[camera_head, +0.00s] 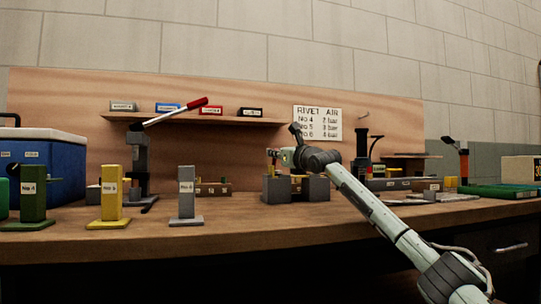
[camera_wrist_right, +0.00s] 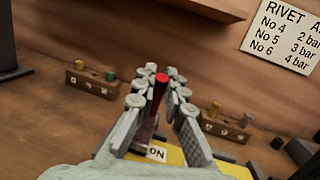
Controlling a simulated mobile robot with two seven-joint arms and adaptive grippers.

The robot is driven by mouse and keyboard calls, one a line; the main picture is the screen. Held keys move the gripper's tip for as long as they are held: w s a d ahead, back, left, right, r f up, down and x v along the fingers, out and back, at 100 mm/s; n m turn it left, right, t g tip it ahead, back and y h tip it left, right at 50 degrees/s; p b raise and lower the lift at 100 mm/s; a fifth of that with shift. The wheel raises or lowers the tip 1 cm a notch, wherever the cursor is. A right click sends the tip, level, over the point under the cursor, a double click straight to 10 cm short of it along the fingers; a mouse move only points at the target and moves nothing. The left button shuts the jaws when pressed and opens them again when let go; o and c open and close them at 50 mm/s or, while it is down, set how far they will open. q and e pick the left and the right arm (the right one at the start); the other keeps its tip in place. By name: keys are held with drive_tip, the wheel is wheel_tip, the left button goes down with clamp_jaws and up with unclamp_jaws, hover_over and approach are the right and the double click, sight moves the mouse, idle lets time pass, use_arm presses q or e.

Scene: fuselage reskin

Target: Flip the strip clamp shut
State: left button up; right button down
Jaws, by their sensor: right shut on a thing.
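My right gripper (camera_head: 283,157) is above two dark grey blocks (camera_head: 276,190) on the bench. In the right wrist view, my right gripper (camera_wrist_right: 165,98) has its fingers on either side of a red-tipped lever (camera_wrist_right: 160,92) and is shut on it. The lever stands up between the fingers, and its lower part is partly hidden by them. I take it for the handle of the strip clamp. Below it is a yellow plate (camera_wrist_right: 232,168) and a white label reading "ON" (camera_wrist_right: 157,153). The rest of the clamp is hidden behind my gripper. My left gripper is not in view.
A tool with a long red-tipped lever (camera_head: 180,112) stands to the left. Green, yellow (camera_head: 110,196) and grey (camera_head: 186,196) posts line the bench's left front. A blue box (camera_head: 52,165) is at far left. Small hole blocks (camera_wrist_right: 92,82) sit behind the gripper.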

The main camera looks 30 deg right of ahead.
idle(0.5)
drive_tip(key=c, duration=1.6)
unclamp_jaws()
drive_tip(key=shift+s, duration=0.1)
drive_tip(key=s, duration=0.4)
drive_tip(key=s+f, duration=0.1)
drive_tip(key=s, duration=0.3)
drive_tip(key=s+a, duration=0.1)
drive_tip(key=s, duration=0.2)
drive_tip(key=shift+s+f, duration=0.25)
drive_tip(key=shift+s, duration=0.15)
